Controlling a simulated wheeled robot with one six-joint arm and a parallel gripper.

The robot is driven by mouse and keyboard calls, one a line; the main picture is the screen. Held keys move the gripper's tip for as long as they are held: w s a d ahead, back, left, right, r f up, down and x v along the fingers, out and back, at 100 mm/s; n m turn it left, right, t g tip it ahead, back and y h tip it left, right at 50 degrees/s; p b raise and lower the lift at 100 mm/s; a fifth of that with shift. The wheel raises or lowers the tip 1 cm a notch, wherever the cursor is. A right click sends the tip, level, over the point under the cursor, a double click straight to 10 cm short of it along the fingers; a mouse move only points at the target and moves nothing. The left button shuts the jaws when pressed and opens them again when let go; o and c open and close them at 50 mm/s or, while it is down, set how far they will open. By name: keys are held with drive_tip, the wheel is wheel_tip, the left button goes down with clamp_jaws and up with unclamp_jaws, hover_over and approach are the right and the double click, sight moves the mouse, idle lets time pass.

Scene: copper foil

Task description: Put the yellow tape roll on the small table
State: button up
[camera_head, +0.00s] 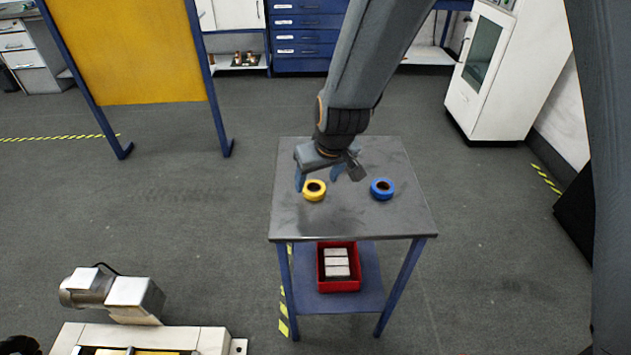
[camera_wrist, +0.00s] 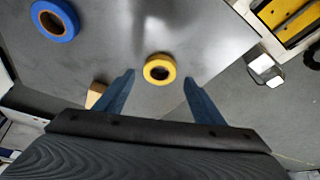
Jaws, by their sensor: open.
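The yellow tape roll (camera_head: 314,191) lies flat on the grey top of the small table (camera_head: 330,222), left of its middle. My gripper (camera_head: 318,175) is open above the table, close to the yellow roll. In the wrist view the yellow tape roll (camera_wrist: 159,69) shows just beyond and between the two blue fingertips of my gripper (camera_wrist: 159,78). Nothing is between the fingers. I cannot tell the exact height of the fingers above the roll.
A blue tape roll (camera_head: 382,188) lies on the same table to the right. A red bin (camera_head: 339,284) with pale blocks stands on the lower shelf. A yellow panel (camera_head: 128,50) on blue legs stands back left. A white machine (camera_head: 112,298) stands front left.

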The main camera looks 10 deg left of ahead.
drive_tip(key=v, duration=0.8)
drive_tip(key=shift+r, duration=0.25)
drive_tip(key=shift+d, duration=0.15)
drive_tip(key=s+d+m+g+h, duration=0.1)
drive_tip(key=s+d+m, duration=0.2)
drive_tip(key=d, duration=1.1)
drive_tip(key=s+d+m+g+h, duration=0.1)
drive_tip(key=s+d+m, duration=0.3)
drive_tip(key=s+d, duration=0.5)
drive_tip(key=d+g, duration=0.1)
drive_tip(key=d, duration=0.5)
drive_tip(key=shift+f+h, duration=0.4)
